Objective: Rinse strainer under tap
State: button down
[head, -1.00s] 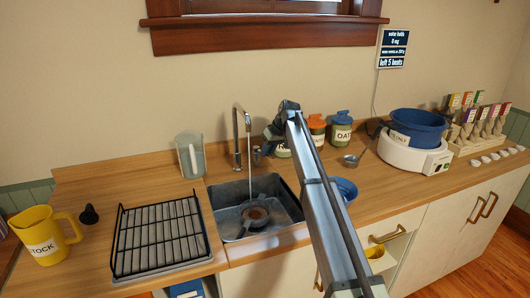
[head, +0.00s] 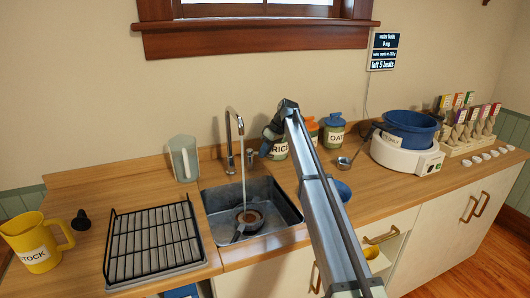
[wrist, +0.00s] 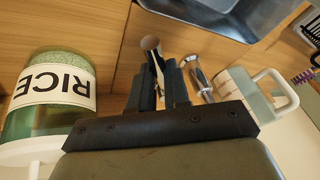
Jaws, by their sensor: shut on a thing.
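The strainer (head: 250,218) sits in the sink (head: 218,203), with its round bowl below the tap and brownish contents in it. A thin stream of water falls from the tap (head: 229,135) toward the strainer. My gripper (head: 263,148) is behind the sink, to the right of the tap. In the wrist view my gripper (wrist: 162,85) is shut on a metal lever (wrist: 151,45) beside the tap (wrist: 201,80). The fingers hide part of the lever.
A jug (head: 184,158) stands left of the tap. The RICE jar (wrist: 50,85) is close beside my gripper, with other jars to the right. A black rack (head: 152,238) and a yellow STOCK jug (head: 35,243) are left of the sink. A white appliance (head: 405,155) stands right.

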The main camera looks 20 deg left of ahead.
jog(key=c, duration=1.1)
grip_release()
jog(key=shift+r, duration=0.1)
jog(key=v, duration=1.3)
jog(key=shift+d+r, duration=0.15)
jog(key=shift+r, duration=0.15)
jog(key=shift+w, duration=0.1)
